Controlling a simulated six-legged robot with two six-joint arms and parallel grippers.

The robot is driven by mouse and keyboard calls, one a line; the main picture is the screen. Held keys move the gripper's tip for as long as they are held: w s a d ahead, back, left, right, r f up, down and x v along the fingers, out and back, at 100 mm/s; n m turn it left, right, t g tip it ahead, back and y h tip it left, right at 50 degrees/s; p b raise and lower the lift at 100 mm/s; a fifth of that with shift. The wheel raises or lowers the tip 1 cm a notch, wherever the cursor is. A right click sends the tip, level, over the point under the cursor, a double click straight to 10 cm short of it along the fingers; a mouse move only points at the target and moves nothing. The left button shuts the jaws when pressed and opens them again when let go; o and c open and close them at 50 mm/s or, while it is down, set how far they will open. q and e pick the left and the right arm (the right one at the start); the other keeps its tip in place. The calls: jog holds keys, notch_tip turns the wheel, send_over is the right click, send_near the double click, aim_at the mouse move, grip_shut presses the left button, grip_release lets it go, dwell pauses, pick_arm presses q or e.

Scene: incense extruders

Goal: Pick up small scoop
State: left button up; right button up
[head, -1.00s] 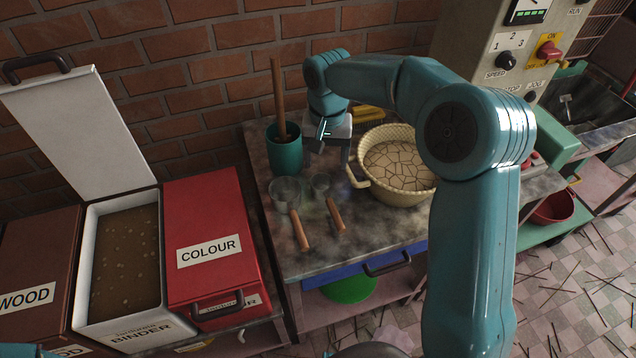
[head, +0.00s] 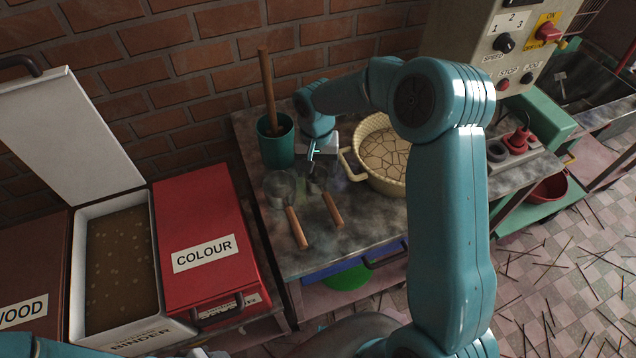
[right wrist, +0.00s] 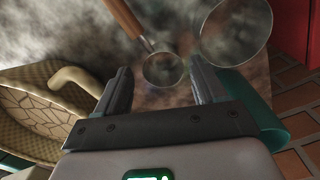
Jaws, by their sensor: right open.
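The small scoop lies on the worktable, with its wooden handle (head: 333,210) toward the front and its cup partly hidden under my right gripper (head: 318,172). In the right wrist view its round clear cup (right wrist: 163,69) shows between and beyond the two fingertips (right wrist: 163,84), which are open and empty. I cannot tell how high they are above it. The larger scoop (head: 297,228) lies just left of it; its wider cup also shows in the right wrist view (right wrist: 236,32). My left gripper is not in view.
A green pot (head: 276,150) with a wooden stick stands behind the scoops. A cream basin (head: 357,163) with a handle stands close right of my gripper. The red COLOUR box (head: 207,240) is left of the table (head: 345,240). The table's front is clear.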

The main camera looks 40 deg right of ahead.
jog(key=shift+s+d+f, duration=0.1)
jog(key=shift+s+f, duration=0.1)
jog(key=shift+f, duration=0.3)
jog(key=p, duration=0.2)
send_over(317, 180)
jog(key=s+a, duration=0.2)
jog(key=f, duration=0.4)
jog(key=shift+s, duration=0.2)
jog(key=shift+s+d+f, duration=0.1)
jog(key=shift+s+f, duration=0.05)
jog(key=shift+f, duration=0.25)
jog(key=shift+c, duration=0.6)
jog(key=c, duration=0.5)
jog(key=shift+c, duration=0.9)
